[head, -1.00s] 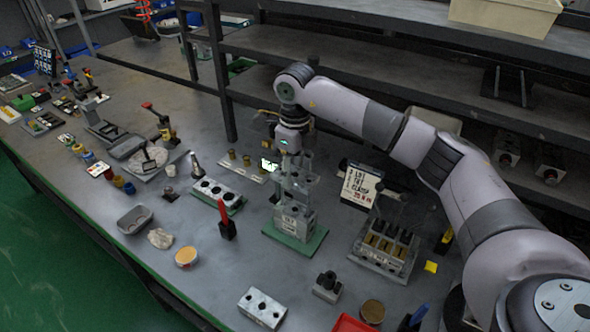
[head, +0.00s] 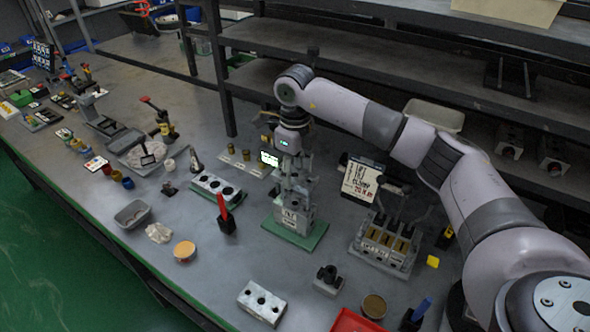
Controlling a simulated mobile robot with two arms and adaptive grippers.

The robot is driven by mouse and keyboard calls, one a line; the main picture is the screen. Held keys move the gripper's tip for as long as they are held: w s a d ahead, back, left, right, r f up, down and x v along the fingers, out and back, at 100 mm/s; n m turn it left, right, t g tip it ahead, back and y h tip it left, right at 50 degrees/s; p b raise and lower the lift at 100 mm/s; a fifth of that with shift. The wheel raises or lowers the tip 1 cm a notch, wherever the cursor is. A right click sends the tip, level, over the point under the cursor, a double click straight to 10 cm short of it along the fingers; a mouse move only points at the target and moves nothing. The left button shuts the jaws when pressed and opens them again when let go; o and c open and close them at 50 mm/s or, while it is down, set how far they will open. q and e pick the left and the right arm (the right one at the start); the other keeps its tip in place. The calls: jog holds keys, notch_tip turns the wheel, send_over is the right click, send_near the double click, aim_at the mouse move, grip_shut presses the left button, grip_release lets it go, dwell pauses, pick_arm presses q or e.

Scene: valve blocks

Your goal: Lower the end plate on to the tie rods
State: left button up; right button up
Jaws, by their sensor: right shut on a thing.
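A grey valve block stack (head: 291,218) with dark lettering on its front stands upright on a green base plate (head: 310,240) in the middle of the bench. My right gripper (head: 294,183) points straight down over the stack. It is shut on the grey end plate, which is small and mostly hidden by the fingers at the top of the stack. The tie rods are too small and too covered to make out, so I cannot tell whether the plate is around them. My left gripper is not in view.
A grey block with round holes (head: 216,187) and a red-handled tool (head: 225,217) stand left of the stack. A lettered sign (head: 361,182) and a rack of parts (head: 386,243) stand to its right. Dark shelving runs behind.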

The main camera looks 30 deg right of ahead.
aim_at(295, 175)
jog(key=shift+f+b, duration=2.75)
jog(key=shift+f, duration=1.35)
jog(key=o, duration=1.5)
jog(key=shift+c, duration=0.2)
notch_tip(295, 175, up, 12)
jog(key=shift+f, duration=0.1)
